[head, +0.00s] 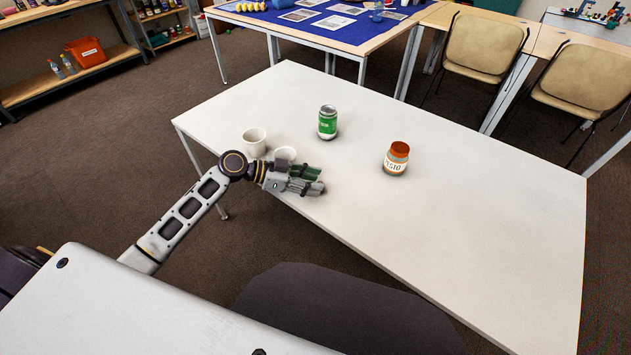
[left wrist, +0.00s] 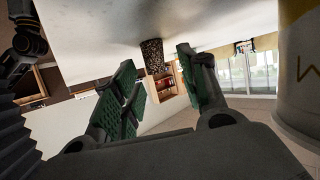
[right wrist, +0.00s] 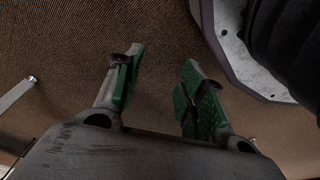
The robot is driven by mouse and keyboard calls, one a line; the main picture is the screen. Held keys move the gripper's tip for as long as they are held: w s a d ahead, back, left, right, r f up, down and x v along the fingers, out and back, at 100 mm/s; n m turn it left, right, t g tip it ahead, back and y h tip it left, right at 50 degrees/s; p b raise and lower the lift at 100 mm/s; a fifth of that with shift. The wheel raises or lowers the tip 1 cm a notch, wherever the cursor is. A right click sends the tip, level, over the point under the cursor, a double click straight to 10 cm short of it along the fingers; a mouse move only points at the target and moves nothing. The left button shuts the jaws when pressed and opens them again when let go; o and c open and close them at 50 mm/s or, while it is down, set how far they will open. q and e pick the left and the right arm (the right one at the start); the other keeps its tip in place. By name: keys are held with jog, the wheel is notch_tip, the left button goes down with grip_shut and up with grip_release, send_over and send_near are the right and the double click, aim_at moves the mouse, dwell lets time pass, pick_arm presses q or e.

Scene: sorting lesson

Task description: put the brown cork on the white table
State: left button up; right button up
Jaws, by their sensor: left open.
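The brown cork (left wrist: 153,56), dark and speckled, shows in the left wrist view, where the picture is upside down. It appears to stand on the white table (left wrist: 90,22), past the fingertips and in line with the gap between them. In the head view I cannot make it out; my left gripper (head: 306,179) is low over the near left edge of the white table (head: 460,215). The left gripper (left wrist: 158,82) is open with nothing between its fingers. My right gripper (right wrist: 160,78) is open and empty above the carpet, out of the head view.
The table's right half is clear.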

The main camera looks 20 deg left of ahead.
pick_arm(q)
jog(key=shift+v, duration=5.35)
